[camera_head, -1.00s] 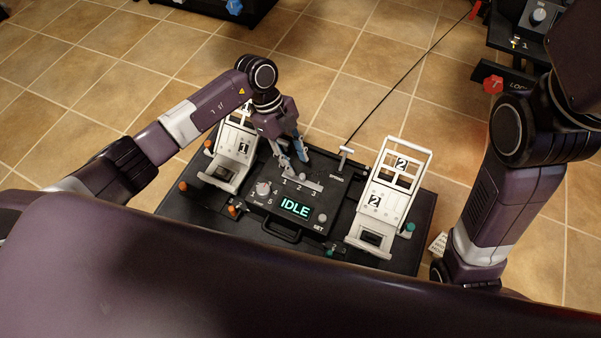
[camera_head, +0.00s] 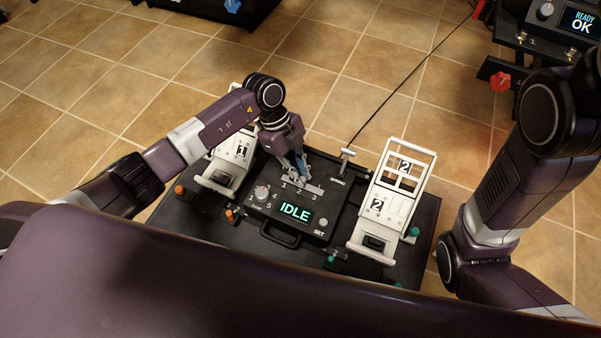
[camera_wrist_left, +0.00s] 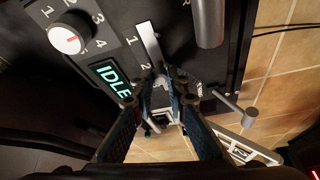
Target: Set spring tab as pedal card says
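The black control box carries a pale slotted strip (camera_head: 313,189) marked 1, 2, 3, which looks like the spring tab's track. The strip also shows in the left wrist view (camera_wrist_left: 149,42). My left gripper (camera_head: 303,179) is down at the strip, near the 2. In the left wrist view its fingertips (camera_wrist_left: 159,84) straddle a small grey piece at the strip's end. I cannot tell whether they grip it. The display (camera_head: 295,211) reads IDLE. White pedals 1 (camera_head: 226,172) and 2 (camera_head: 384,205) stand either side. My right gripper is out of view; no card is readable.
A numbered white knob (camera_head: 262,192) and a round SET button (camera_head: 323,222) sit on the box. A T-shaped lever (camera_head: 347,154) stands behind it. A cable crosses the tiled floor.

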